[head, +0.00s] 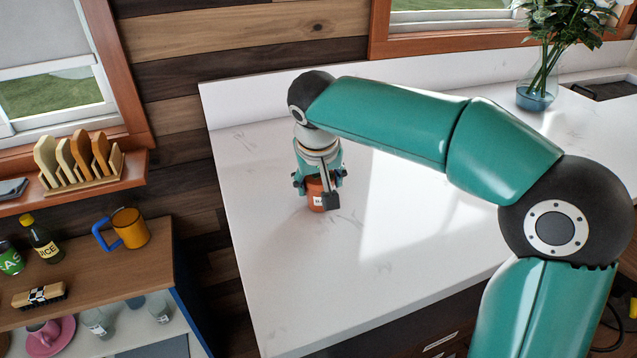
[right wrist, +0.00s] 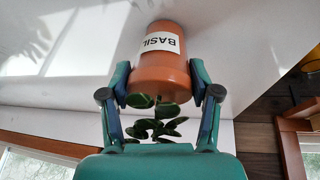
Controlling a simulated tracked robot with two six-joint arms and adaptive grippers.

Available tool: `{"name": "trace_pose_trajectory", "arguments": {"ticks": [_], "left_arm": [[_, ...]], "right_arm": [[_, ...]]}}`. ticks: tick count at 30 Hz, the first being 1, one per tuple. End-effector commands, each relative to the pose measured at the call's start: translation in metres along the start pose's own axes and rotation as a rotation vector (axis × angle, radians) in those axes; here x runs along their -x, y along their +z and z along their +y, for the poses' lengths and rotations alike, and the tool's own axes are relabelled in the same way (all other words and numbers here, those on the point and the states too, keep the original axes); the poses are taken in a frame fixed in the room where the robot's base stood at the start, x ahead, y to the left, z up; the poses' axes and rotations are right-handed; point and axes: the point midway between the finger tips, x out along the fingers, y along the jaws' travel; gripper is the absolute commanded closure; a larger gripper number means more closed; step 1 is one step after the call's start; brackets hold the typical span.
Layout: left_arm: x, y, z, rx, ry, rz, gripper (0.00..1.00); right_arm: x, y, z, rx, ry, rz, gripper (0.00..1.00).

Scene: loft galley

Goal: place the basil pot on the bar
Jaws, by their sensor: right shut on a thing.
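The basil pot (head: 318,197) is a small terracotta pot with a white label, upright over the far left part of the white bar top (head: 300,290). My right gripper (head: 319,188) reaches down from above and is shut on it. In the right wrist view the basil pot (right wrist: 160,66) appears upside down, its label reading BASIL, with green leaves showing between the fingers of my right gripper (right wrist: 163,85). The pot's base is at or very close to the bar top; I cannot tell whether it touches. My left gripper is not in view.
At left, a wooden shelf unit (head: 80,266) holds an orange mug (head: 130,228) and bottles. A toast rack (head: 80,165) sits on the sill. The bar's front left is clear.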

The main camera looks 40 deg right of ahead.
Motion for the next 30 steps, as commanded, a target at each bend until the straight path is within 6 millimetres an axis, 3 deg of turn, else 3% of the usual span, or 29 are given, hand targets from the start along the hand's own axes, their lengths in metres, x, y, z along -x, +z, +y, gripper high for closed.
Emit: {"name": "trace_pose_trajectory", "arguments": {"ticks": [11, 12, 15, 30], "left_arm": [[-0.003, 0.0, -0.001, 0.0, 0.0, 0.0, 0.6], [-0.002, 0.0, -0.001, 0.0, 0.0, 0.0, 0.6], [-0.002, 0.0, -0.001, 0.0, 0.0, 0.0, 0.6], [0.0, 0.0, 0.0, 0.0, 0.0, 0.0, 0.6]], "right_arm": [[-0.005, 0.002, -0.001, 0.0, 0.0, 0.002, 0.83], [-0.004, 0.001, 0.0, 0.0, 0.0, 0.001, 0.32], [-0.004, 0.001, -0.001, 0.0, 0.0, 0.001, 0.15], [0.006, 0.0, -0.001, 0.001, -0.002, 0.004, 0.13]]}}
